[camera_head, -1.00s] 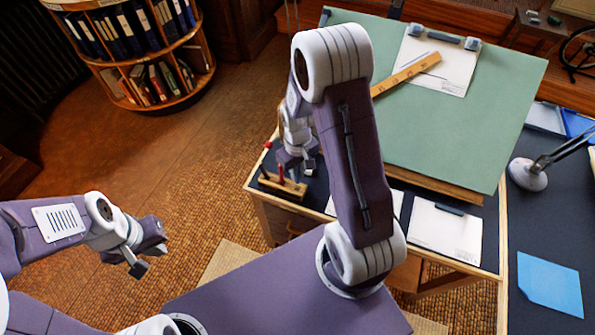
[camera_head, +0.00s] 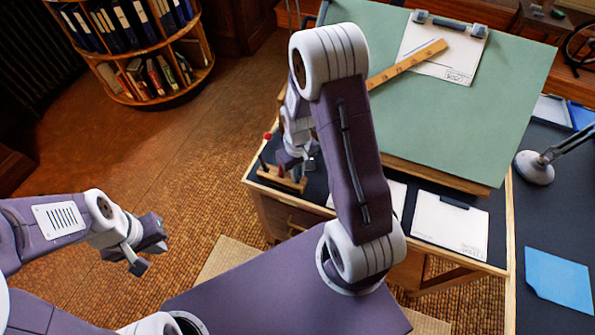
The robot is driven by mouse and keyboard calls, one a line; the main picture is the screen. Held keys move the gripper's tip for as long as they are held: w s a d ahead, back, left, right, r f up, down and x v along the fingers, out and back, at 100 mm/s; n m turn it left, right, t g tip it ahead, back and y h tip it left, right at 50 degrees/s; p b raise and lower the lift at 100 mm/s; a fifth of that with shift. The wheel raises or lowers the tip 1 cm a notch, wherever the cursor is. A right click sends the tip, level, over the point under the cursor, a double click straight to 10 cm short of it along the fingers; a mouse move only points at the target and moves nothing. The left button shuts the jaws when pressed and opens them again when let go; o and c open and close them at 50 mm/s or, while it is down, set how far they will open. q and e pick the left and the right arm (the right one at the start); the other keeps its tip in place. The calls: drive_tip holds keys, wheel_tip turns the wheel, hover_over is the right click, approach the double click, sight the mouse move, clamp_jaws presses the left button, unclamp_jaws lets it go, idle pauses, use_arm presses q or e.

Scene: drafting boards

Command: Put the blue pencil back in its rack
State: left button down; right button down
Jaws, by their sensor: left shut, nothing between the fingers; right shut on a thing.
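The pencil rack (camera_head: 280,180) is a small wooden block at the left front corner of the dark desk. A red-tipped pencil (camera_head: 266,140) stands in its left end. My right gripper (camera_head: 299,168) is at the rack's right end, partly behind my own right arm. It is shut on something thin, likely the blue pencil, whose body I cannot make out. I cannot tell whether that touches the rack. My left gripper (camera_head: 140,264) is shut and empty at the lower left, over the floor and far from the rack.
A green drafting board (camera_head: 450,125) with a clipboard (camera_head: 430,58) and wooden ruler (camera_head: 405,66) rises behind. A second clipboard (camera_head: 450,228) lies on the desk. A lamp (camera_head: 535,168) and blue sheet (camera_head: 558,281) are at right. Open floor lies left.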

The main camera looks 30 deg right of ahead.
drive_tip(key=shift+f+b, duration=0.3)
drive_tip(key=shift+f, duration=0.15)
drive_tip(key=c, duration=1.4)
unclamp_jaws()
drive_tip(key=shift+o, duration=0.2)
wheel_tip(320, 180, up, 9)
drive_tip(key=shift+r+p, duration=0.1)
drive_tip(key=shift+p, duration=0.45)
drive_tip(key=s+a+r+m+t, duration=0.1)
drive_tip(key=s+a+r, duration=0.1)
drive_tip(key=s+a, duration=0.3)
drive_tip(key=s, duration=0.3)
drive_tip(key=shift+s+r+m, duration=0.15)
drive_tip(key=shift+r+m, duration=0.25)
